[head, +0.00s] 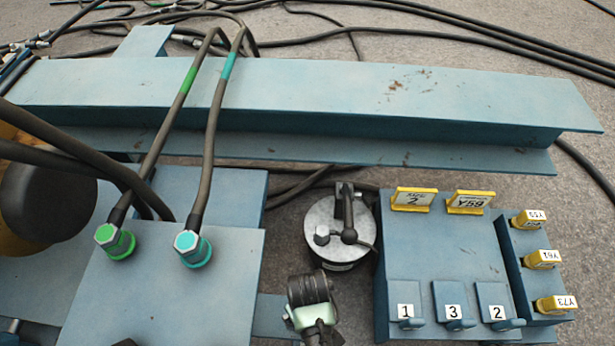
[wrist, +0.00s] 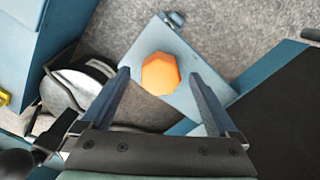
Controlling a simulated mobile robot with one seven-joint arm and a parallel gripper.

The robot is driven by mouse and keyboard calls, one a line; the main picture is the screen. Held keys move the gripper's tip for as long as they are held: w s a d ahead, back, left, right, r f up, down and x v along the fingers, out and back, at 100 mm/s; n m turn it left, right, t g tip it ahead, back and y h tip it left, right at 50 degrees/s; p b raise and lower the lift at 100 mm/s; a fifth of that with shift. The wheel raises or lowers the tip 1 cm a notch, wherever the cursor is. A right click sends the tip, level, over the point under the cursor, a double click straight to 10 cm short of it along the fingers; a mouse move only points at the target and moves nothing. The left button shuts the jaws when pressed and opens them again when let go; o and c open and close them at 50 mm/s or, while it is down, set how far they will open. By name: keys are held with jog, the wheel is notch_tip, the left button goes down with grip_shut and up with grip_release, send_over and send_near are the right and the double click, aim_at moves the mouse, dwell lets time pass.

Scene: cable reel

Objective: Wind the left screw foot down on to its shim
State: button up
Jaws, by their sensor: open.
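In the wrist view an orange faceted knob (wrist: 161,74), which looks like the screw foot's head, sits on a flat blue plate (wrist: 190,100). My gripper (wrist: 160,75) is open, one finger left of the knob and one right, with a gap on each side. Neither finger appears to touch it. I cannot tell how far above the knob the fingertips are. In the head view the knob and my fingers cannot be made out. No shim can be made out in either view, so the gap under the foot cannot be judged.
A silver drum with a black handle (head: 340,235) stands beside the numbered blue panel (head: 450,250); the drum also shows in the wrist view (wrist: 82,88). Green-capped (head: 115,241) and teal-capped (head: 193,248) hose fittings are at left. A blue beam (head: 300,90) lies behind.

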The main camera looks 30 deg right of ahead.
jog(key=shift+f, duration=0.85)
jog(key=shift+c, duration=0.3)
jog(key=c, duration=1.3)
jog(key=shift+r, duration=0.1)
